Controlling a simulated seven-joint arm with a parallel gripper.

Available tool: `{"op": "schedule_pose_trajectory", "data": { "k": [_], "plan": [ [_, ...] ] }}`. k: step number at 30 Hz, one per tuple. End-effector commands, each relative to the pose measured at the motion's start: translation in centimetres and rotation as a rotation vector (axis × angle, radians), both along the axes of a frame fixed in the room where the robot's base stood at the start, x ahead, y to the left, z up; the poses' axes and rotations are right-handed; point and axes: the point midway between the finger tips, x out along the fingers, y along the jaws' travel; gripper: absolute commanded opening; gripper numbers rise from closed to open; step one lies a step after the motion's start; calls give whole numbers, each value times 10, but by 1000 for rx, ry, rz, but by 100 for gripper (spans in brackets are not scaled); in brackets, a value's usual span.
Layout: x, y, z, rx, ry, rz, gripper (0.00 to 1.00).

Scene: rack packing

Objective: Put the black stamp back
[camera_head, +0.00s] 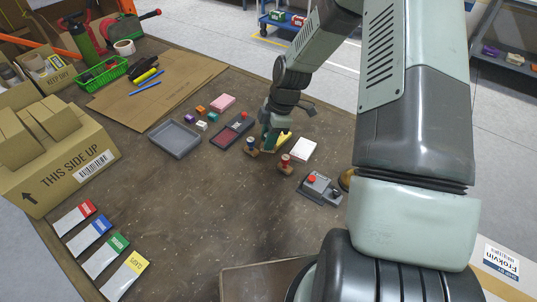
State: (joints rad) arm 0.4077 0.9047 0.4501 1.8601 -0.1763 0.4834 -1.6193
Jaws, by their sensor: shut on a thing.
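My gripper (268,143) points down just above the table, near the middle of the picture. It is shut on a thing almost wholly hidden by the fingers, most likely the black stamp. A stamp with a dark blue knob and wooden base (251,147) stands close left of the fingers. A stamp with a red knob (285,162) stands upright to the right and nearer. A long dark holder with red parts (233,131) lies left of and behind the gripper; its slots are too small to make out.
A grey tray (176,138) lies at left, beside several small coloured blocks (201,125). A yellow thing (284,137) and a white pad (303,150) lie just right of my gripper. A grey device with a red button (319,187) is farther right. The table's near middle is clear.

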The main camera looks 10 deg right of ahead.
Motion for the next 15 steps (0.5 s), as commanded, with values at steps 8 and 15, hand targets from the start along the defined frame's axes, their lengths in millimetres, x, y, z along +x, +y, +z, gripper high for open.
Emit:
{"op": "schedule_pose_trajectory", "data": {
  "k": [8, 15],
  "plan": [
    [0, 0, -29, 0, 0, -1, 10],
    [0, 0, -61, 0, 2, 0, 10]
  ]
}}
